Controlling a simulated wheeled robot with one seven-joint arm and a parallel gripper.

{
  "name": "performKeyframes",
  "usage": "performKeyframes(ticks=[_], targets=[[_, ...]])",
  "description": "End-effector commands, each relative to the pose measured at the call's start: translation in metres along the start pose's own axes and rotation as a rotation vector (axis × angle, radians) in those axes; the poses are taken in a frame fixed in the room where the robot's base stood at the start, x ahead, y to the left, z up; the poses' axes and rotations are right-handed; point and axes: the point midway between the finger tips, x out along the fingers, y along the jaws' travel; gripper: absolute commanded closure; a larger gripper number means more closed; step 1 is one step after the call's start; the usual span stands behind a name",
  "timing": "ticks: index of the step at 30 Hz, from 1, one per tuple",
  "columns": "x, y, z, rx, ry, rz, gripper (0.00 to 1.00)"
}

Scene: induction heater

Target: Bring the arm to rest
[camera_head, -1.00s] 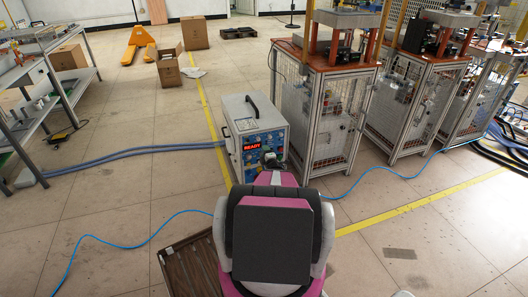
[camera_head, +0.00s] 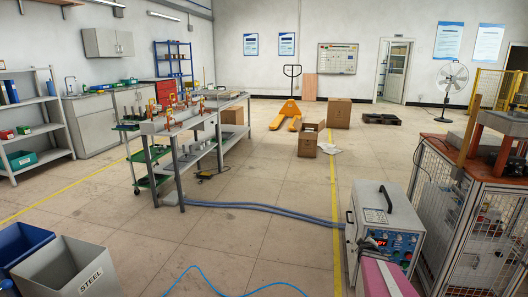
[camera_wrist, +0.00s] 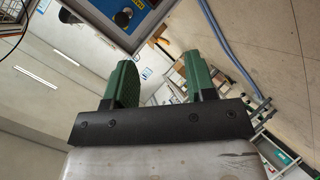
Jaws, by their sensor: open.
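My gripper (camera_wrist: 160,85) shows in the wrist view with its two green fingers apart and nothing between them. A corner of the induction heater's blue panel (camera_wrist: 140,8) with a black knob is at the top of that view, beyond the fingertips. In the head view the heater (camera_head: 385,225) is a white box with a black handle and a blue front panel with a red display, at the lower right. A pink part of my arm (camera_head: 388,278) shows at the bottom edge in front of the heater. My gripper's fingers are not clearly visible in the head view.
Blue hoses (camera_head: 265,208) run across the floor to the heater. A caged machine stand (camera_head: 475,215) is at the right. A grey STEEL bin (camera_head: 70,272) is at the lower left.

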Motion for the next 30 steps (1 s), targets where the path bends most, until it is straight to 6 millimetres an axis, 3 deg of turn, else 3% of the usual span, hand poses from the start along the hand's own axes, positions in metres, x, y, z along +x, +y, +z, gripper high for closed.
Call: performKeyframes(ticks=[1,3,8,12,18,21,25,30], targets=[[-0.018,-0.009,-0.019,0.056,-0.037,-0.056,0.49],[-0.036,-0.023,-0.038,0.138,-0.102,-0.135,0.49],[-0.088,-0.059,-0.079,0.313,-0.27,-0.314,0.49],[-0.147,-0.092,-0.112,0.439,-0.435,-0.463,0.49],[-0.232,-0.129,-0.147,0.55,-0.671,-0.632,0.49],[-0.261,-0.139,-0.156,0.574,-0.755,-0.68,0.49],[-0.28,-0.144,-0.161,0.586,-0.814,-0.71,0.49],[-0.283,-0.146,-0.162,0.589,-0.828,-0.716,0.49]])
